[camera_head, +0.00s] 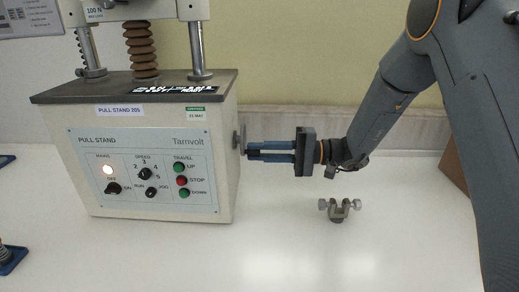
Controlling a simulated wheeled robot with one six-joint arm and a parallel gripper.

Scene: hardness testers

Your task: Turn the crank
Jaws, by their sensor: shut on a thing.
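The crank (241,139) is a small grey metal part on the right side of the pull stand (228,190). Most of it is hidden behind the stand's edge and my fingers. My gripper (252,152) reaches in from the right, level, with its blue fingers at the crank. It is shut on the crank's handle, which is largely hidden between the fingers. The stand's front panel (120,198) has a lit lamp (108,170), knobs and three travel buttons.
A small metal clamp (338,211) with two thumbscrews lies on the white bench (290,250) below my gripper. A blue part (10,258) is at the lower left edge. A brown box (456,160) is partly hidden behind my arm. The bench's front middle is clear.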

